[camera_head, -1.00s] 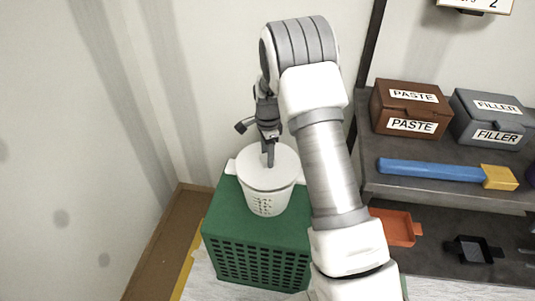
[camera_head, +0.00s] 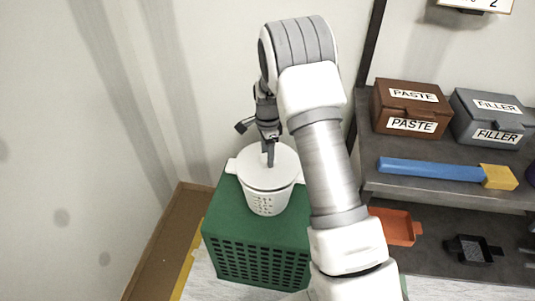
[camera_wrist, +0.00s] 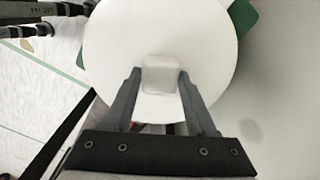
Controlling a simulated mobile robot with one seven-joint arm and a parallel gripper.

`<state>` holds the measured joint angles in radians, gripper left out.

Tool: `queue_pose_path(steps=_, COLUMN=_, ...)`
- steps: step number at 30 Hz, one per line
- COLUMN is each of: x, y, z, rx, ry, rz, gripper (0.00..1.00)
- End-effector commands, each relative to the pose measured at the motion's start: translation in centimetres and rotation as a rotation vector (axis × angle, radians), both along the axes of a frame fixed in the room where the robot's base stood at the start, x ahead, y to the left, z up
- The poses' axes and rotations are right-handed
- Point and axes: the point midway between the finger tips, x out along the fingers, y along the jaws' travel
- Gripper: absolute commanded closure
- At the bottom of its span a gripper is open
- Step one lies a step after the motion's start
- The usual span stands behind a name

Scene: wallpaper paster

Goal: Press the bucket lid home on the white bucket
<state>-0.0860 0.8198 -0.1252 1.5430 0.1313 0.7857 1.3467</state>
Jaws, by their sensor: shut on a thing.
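The white bucket (camera_head: 267,201) stands upright on a green crate, with a small tab on each side of its rim. The round white bucket lid (camera_head: 285,163) lies over the bucket's mouth. A thin dark line shows under the lid's front edge, and I cannot tell whether the lid is fully seated. My gripper (camera_head: 269,161) points down at the lid's middle. In the wrist view the lid (camera_wrist: 112,45) fills the centre, and my gripper's two fingers (camera_wrist: 160,78) are shut on its pale raised knob (camera_wrist: 160,77). The bucket is hidden under the lid there.
The green crate (camera_head: 258,255) stands by the wall corner. To the right, a grey shelf (camera_head: 440,197) holds a brown PASTE box (camera_head: 410,108), a grey FILLER box (camera_head: 492,118) and a blue-and-yellow tool (camera_head: 430,169). An orange tray (camera_head: 396,226) and a black tray (camera_head: 472,249) lie below.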

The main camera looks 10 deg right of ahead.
Motion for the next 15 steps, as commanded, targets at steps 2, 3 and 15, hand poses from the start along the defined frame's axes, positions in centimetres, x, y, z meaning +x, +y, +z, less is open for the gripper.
queue_pose_path(steps=2, x=0.0, y=0.0, z=-0.3, rx=0.0, ry=0.0, rz=0.0, gripper=1.0)
queue_pose_path(steps=3, x=0.0, y=0.0, z=-0.4, rx=0.0, ry=0.0, rz=0.0, gripper=1.0)
queue_pose_path(steps=15, x=0.0, y=0.0, z=-1.4, rx=0.0, ry=0.0, rz=0.0, gripper=1.0)
